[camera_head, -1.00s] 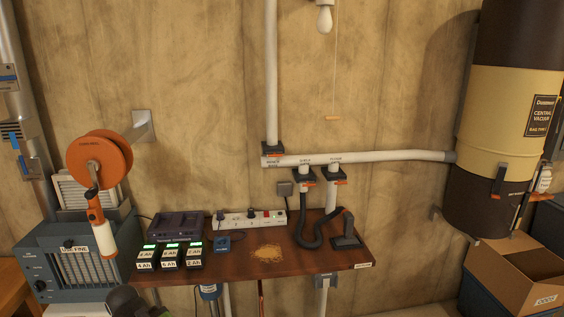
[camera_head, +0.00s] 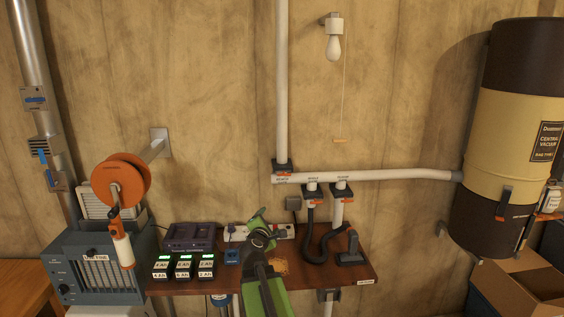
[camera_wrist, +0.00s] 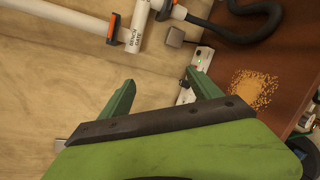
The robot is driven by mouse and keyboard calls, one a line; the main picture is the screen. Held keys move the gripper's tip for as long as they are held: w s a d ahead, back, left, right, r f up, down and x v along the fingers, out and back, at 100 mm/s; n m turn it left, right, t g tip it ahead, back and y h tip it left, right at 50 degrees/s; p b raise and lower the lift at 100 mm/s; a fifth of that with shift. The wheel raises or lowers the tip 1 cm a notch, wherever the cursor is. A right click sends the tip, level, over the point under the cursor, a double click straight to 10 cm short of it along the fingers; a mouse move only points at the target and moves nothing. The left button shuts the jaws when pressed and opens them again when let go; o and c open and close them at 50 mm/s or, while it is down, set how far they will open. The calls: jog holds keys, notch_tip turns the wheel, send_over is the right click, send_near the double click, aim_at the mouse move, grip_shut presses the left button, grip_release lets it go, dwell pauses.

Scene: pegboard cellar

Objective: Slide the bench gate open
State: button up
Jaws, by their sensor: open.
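The bench gate (camera_head: 283,167) is a dark block with an orange tab. It sits where the vertical white pipe meets the left end of the horizontal white pipe. In the wrist view the gate (camera_wrist: 112,29) is at the top, beside a pipe end labelled "BENCH GATE". Whether its slide is in or out is too small to tell. My green gripper (camera_head: 257,226) is over the bench, lower in the picture than the gate and a little to its left. Its fingers (camera_wrist: 161,78) are apart and empty in the wrist view, not touching the gate.
Two more gates (camera_head: 313,191) hang under the horizontal pipe, with a black hose (camera_head: 319,248). The bench (camera_head: 352,277) holds battery packs (camera_head: 184,267), a power strip (camera_head: 285,232) and sawdust (camera_wrist: 252,90). A pull cord (camera_head: 344,100) hangs above the pipe. The wall left of the gate is clear.

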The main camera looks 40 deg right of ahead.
jog(key=s+d+r+n+t+p, duration=0.1)
jog(key=s+d+r+n+t, duration=0.1)
jog(key=d+r+n, duration=0.4)
jog(key=n+t+p, duration=0.1)
jog(key=n+t, duration=0.2)
jog(key=n, duration=0.5)
send_near(284, 174)
jog(key=shift+y, duration=0.4)
jog(key=x, duration=1)
jog(key=shift+d+r, duration=0.2)
jog(key=shift+d, duration=0.1)
jog(key=shift+c, duration=0.2)
grip_shut()
